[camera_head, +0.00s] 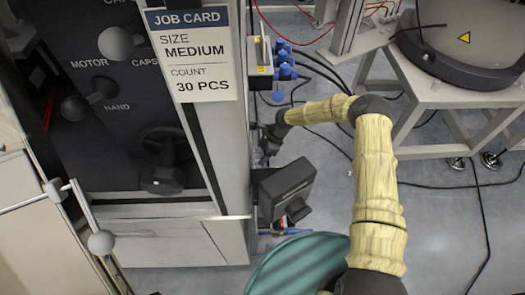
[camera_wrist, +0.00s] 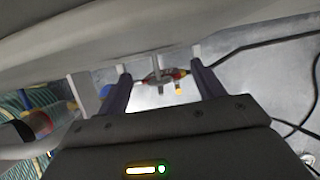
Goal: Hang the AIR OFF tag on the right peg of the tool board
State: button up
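In the wrist view my gripper (camera_wrist: 161,72) has its two dark fingers spread wide apart, with nothing clearly held between them. Beyond the fingers, in the gap, is a small fitting (camera_wrist: 180,75) with red and orange parts; I cannot tell whether it touches a finger. In the head view my arm reaches left to the right side of the grey cabinet (camera_head: 232,150); my fingers cannot be made out there. I cannot make out the AIR OFF tag, the tool board or its right peg in either view.
A job card (camera_head: 195,55) hangs on the cabinet, near black knobs (camera_head: 162,175). Blue fittings (camera_head: 285,70) and hoses are on its right side. A grey bench (camera_head: 425,100) stands at right. Cables cross the floor. A large pale surface (camera_wrist: 150,30) spans the wrist view's top.

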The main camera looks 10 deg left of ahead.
jog(key=shift+f+b, duration=0.1)
jog(key=shift+b, duration=0.3)
jog(key=p+v, duration=0.6)
jog(key=v, duration=1.1)
jog(key=shift+a+r+p, duration=0.3)
jog(key=shift+r, duration=0.1)
jog(key=shift+w, duration=0.1)
jog(key=s+d+r+n+t+h, duration=0.3)
jog(key=s+d+r+n, duration=1.2)
jog(key=s+d+r, duration=0.7)
jog(key=shift+s+r+t+h, duration=0.3)
jog(key=shift+s+t+h, duration=0.15)
jog(key=shift+h, duration=0.25)
